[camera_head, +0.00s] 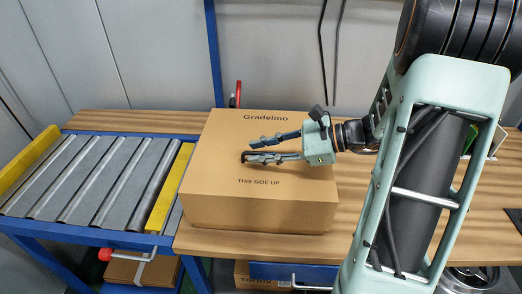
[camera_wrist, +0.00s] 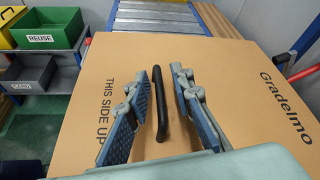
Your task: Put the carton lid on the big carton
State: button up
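A large brown carton (camera_head: 262,213) stands on the wooden table. Its flat top, the carton lid (camera_head: 215,165), reads "Gradelmo" and "THIS SIDE UP"; the lid fills much of the wrist view (camera_wrist: 85,125). I cannot tell whether the lid is fully seated on the carton. A black bar handle (camera_wrist: 161,105) stands up from the middle of the lid. My gripper (camera_head: 250,150) is low over the lid, fingers pointing left. In the wrist view the fingers (camera_wrist: 166,72) are open on both sides of the handle, with narrow gaps. In the head view the fingers partly hide the handle.
A roller conveyor (camera_head: 85,178) with yellow side rails adjoins the table on the left. A blue post (camera_head: 213,50) rises behind the carton. Bare tabletop (camera_head: 130,122) shows behind the conveyor. Green and grey bins (camera_wrist: 47,28) stand on a rack off to one side.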

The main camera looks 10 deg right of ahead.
jog(key=v, duration=1.2)
dwell(0.4)
